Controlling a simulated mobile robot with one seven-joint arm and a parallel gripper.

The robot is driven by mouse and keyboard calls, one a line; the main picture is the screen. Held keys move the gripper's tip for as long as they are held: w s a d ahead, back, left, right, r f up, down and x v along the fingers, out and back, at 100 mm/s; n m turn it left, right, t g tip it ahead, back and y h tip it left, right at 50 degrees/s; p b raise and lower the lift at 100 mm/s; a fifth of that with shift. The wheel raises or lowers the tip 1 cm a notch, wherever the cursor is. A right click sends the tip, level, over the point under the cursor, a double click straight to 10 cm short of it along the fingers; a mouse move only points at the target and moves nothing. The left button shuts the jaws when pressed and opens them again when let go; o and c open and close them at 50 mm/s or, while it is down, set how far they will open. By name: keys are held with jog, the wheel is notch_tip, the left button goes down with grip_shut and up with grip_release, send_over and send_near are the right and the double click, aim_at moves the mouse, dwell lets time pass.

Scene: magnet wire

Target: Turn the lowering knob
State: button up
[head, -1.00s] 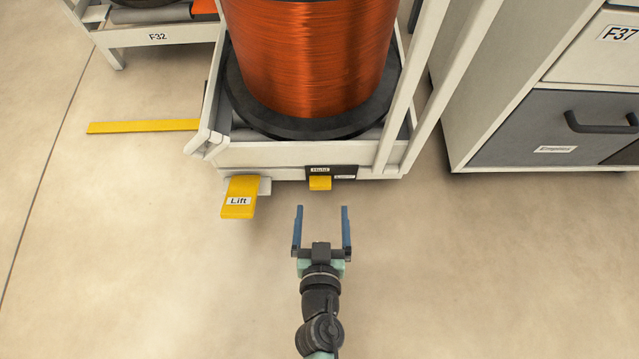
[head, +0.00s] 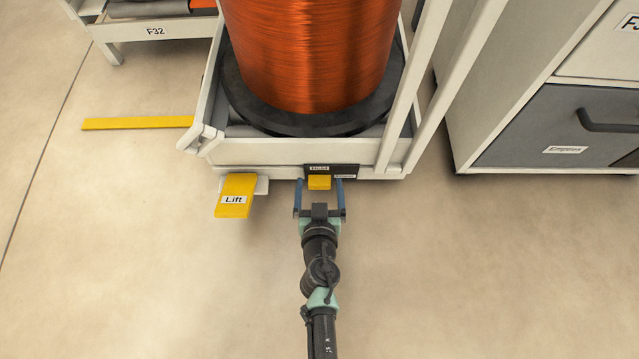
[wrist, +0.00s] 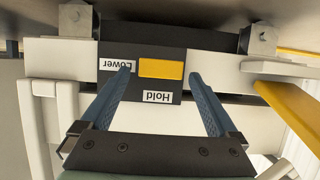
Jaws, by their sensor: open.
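The lowering knob (head: 319,182) is a small yellow block on a black plate at the front of the white reel frame (head: 270,153). In the wrist view the knob (wrist: 161,69) lies between labels reading "Hold" and "Lower", both upside down. My gripper (head: 319,183) is open, with one blue finger on each side of the knob. In the wrist view its fingertips (wrist: 160,74) show a gap to the knob on both sides. Whether they reach its full depth I cannot tell.
A yellow "Lift" pedal (head: 236,195) sticks out left of the knob. A large copper wire reel (head: 310,55) stands in the frame. A grey drawer cabinet (head: 545,120) stands at the right. A yellow floor strip (head: 137,123) lies left. The floor in front is clear.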

jog(key=shift+w+f, duration=0.2)
jog(key=shift+w, duration=0.2)
jog(key=c, duration=1.4)
